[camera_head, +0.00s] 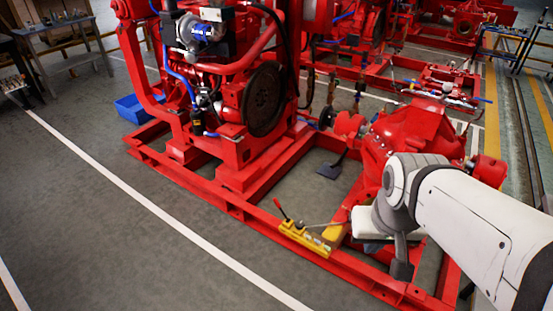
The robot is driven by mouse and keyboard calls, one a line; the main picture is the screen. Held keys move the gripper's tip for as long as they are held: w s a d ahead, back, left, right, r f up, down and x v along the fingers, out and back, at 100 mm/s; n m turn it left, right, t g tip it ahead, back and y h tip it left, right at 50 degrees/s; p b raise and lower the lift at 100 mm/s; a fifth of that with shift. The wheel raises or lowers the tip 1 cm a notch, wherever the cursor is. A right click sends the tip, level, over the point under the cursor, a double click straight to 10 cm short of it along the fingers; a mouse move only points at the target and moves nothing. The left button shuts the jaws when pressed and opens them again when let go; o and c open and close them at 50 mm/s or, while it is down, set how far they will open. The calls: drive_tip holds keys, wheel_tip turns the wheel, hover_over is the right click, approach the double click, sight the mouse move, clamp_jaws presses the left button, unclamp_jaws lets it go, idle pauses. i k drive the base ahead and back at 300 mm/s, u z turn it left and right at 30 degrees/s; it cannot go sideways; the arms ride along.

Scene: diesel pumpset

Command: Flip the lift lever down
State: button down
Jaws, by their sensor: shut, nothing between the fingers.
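A yellow bar-shaped unit (305,239) lies along the near red frame rail. A small lever with a red grip (279,207) rises from its left end and tilts up and to the left; I take this to be the lift lever. My gripper (362,221) is to the right of the lever, beyond my white wrist, and is partly hidden by it. It looks shut and empty, apart from the red grip. A thin grey rod (325,224) runs between the unit and my gripper; I cannot tell what it belongs to.
The red engine (225,85) with its dark flywheel stands on the frame behind the lever. A red pump casing (405,130) is close behind my wrist. A blue bin (138,107) sits at the left. The grey floor in front is clear.

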sight(279, 206)
drive_tip(key=k, duration=0.55)
drive_tip(key=u, duration=0.4)
drive_tip(key=i, duration=2.25)
drive_tip(key=z, duration=0.75)
